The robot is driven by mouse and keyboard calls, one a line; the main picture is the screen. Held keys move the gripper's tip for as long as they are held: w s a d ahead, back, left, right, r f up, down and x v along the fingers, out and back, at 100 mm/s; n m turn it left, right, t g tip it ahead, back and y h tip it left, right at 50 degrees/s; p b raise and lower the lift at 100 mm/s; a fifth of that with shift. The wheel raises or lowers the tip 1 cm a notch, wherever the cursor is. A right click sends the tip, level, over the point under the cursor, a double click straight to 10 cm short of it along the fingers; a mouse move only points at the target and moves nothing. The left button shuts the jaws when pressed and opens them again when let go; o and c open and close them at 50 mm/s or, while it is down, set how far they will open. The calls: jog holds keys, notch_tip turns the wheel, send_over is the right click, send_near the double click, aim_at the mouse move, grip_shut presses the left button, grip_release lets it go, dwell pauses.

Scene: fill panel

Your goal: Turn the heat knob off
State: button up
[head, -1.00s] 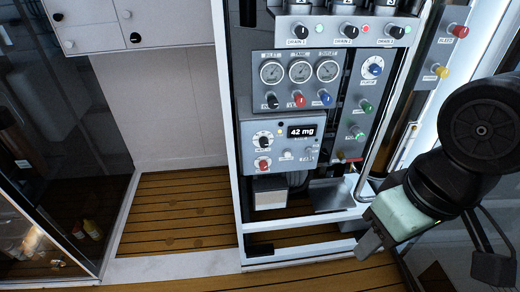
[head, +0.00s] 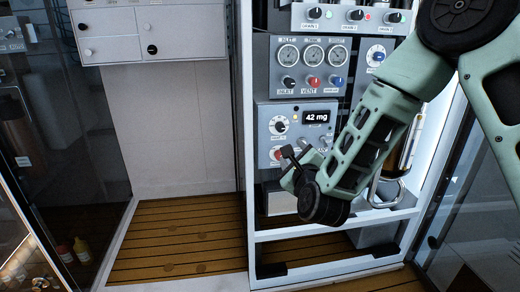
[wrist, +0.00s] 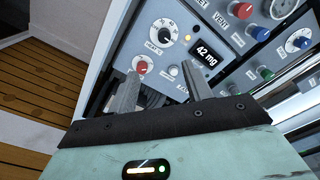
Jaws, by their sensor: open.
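The heat knob (wrist: 168,33) is a black knob on a white dial, with a small label below that seems to read HEAT. It also shows in the head view (head: 279,124), on the grey box with the "42 mg" display (head: 317,117). A red knob (wrist: 141,66) sits below it. My gripper (wrist: 161,72) is open and empty in the wrist view. Its fingers point at the lower part of this box, with the red knob by the left fingertip and the heat knob beyond the gap. In the head view my gripper (head: 294,156) is beside the red knob, below the heat knob.
Gauges (head: 312,54) and the inlet, vent and another knob sit above the box. A white frame (head: 330,229) crosses below. The wooden floor (head: 180,235) at left is clear.

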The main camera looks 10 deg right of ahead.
jog(key=m, duration=0.1)
send_near(281, 129)
jog(key=shift+h, duration=0.3)
jog(key=w, duration=0.9)
jog(key=shift+w+d+f+b, duration=0.15)
jog(key=shift+f+b, duration=0.1)
jog(key=shift+b, duration=0.1)
jog(key=c, duration=1)
